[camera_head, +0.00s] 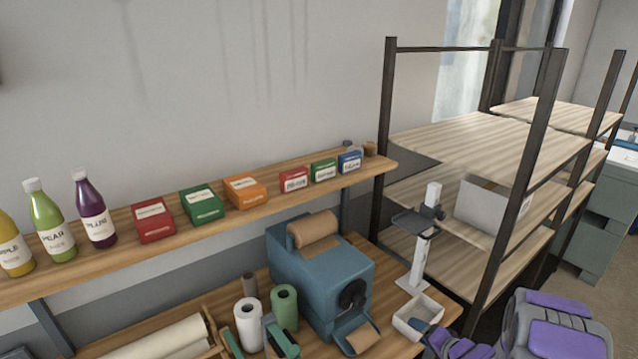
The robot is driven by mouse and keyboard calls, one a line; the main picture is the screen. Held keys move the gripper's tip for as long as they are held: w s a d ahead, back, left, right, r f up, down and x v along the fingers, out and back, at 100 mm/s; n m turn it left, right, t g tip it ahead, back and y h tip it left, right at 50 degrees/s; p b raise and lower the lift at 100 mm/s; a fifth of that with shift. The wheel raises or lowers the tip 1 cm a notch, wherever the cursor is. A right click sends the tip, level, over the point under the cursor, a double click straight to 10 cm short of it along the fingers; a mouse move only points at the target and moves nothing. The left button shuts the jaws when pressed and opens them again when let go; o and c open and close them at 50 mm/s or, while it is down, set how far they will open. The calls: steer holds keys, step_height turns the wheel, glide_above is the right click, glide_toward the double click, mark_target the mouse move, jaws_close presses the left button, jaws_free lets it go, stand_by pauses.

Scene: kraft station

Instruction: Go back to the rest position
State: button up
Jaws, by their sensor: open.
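My arm shows at the bottom right, in grey and purple. My gripper (432,335) is at its left end, low in the picture and partly cut off by the bottom edge. It is open, and nothing shows held in it. Its tip appears beside a small white open box (425,312) on the workbench; I cannot tell whether they touch.
A blue paper dispenser (315,275), paper rolls (248,325) and a stand (421,245) are on the bench. A wall shelf (270,195) holds bottles (95,210) and small boxes (203,204). A dark-framed rack (535,130) rises at right.

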steer(key=s+d+r+n+g+h+b, duration=0.25)
steer(key=s+r+g+h+b, duration=0.35)
steer(key=s+r+h, duration=0.35)
steer(key=s+a+r+n+g+y+b, duration=0.1)
steer(key=s+a+n+g, duration=0.1)
steer(key=s+a, duration=0.4)
steer(key=s+a+r+n+g+y+b, duration=0.1)
steer(key=s+a, duration=0.5)
steer(key=s, duration=1)
steer(key=s+a+r+n+g+y+b, duration=0.1)
steer(key=s+a+n+g+y+b, duration=0.1)
steer(key=s+a, duration=0.4)
steer(key=s+n+g+b, duration=0.1)
steer(key=s+g, duration=0.1)
steer(key=s, duration=0.3)
steer(key=shift+s+a+y, duration=0.15)
steer(key=shift+s+y, duration=0.05)
steer(key=shift+y, duration=0.15)
